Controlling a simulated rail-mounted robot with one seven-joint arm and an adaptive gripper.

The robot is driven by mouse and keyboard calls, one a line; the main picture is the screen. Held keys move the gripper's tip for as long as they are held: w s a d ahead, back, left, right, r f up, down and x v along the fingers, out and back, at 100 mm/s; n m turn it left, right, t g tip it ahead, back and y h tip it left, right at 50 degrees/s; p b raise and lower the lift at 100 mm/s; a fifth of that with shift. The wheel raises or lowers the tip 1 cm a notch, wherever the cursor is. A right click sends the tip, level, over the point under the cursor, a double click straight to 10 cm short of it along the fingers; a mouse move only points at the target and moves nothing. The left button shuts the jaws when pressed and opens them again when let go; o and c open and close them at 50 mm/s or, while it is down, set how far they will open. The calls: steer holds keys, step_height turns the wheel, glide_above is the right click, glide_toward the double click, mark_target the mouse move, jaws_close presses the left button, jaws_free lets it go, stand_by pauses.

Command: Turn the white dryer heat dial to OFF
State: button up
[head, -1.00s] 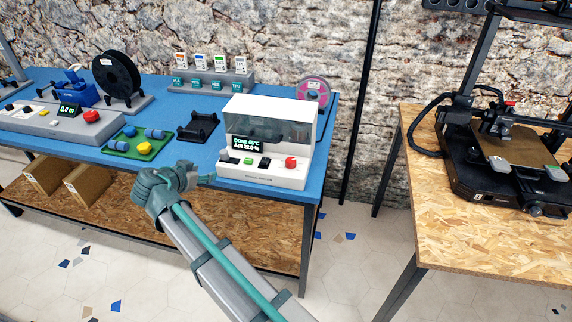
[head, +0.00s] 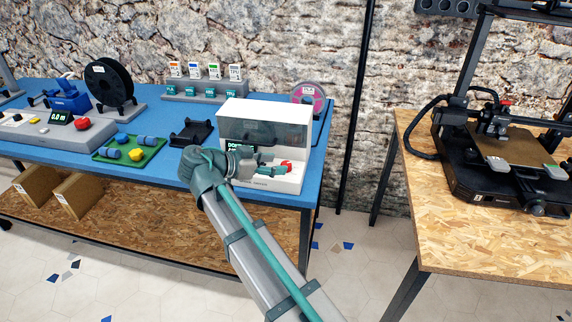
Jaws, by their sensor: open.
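The white dryer (head: 262,113) stands at the right end of the blue table, with a dark window and a small display (head: 233,149) partly hidden by my arm. My gripper (head: 284,170) is open in front of the dryer's front panel, close to the red knob (head: 287,163). The fingers overlap the panel in this view, and I cannot tell whether they touch anything. The heat dial and the other panel controls are hidden behind my wrist and gripper, so the dial's setting cannot be read.
On the blue table (head: 172,168) are a green tray (head: 100,155) with blue and yellow parts, a black stand (head: 190,132), a grey control unit (head: 50,133) and a black spool (head: 108,82). A 3D printer (head: 470,170) stands on the wooden table (head: 450,235) at right.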

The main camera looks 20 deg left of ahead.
mark_target(286, 164)
steer(key=shift+x, duration=2.45)
jaws_close()
